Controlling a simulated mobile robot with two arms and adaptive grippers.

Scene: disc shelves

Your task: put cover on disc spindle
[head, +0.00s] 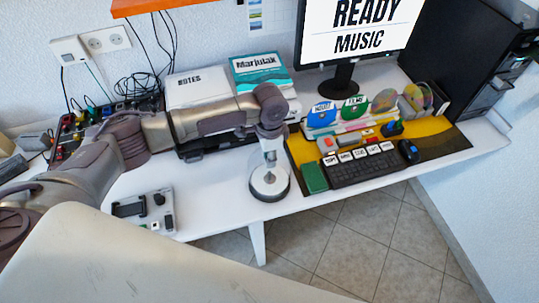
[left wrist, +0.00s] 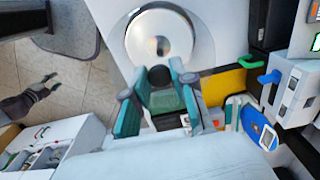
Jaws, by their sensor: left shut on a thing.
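The disc spindle (head: 270,187) stands on the white desk near its front edge, showing as a round pale base with a dark middle.
A monitor (head: 352,40) stands behind. Books (head: 200,88) are behind my left arm. A grey device (head: 146,212) lies left; the desk between is clear.

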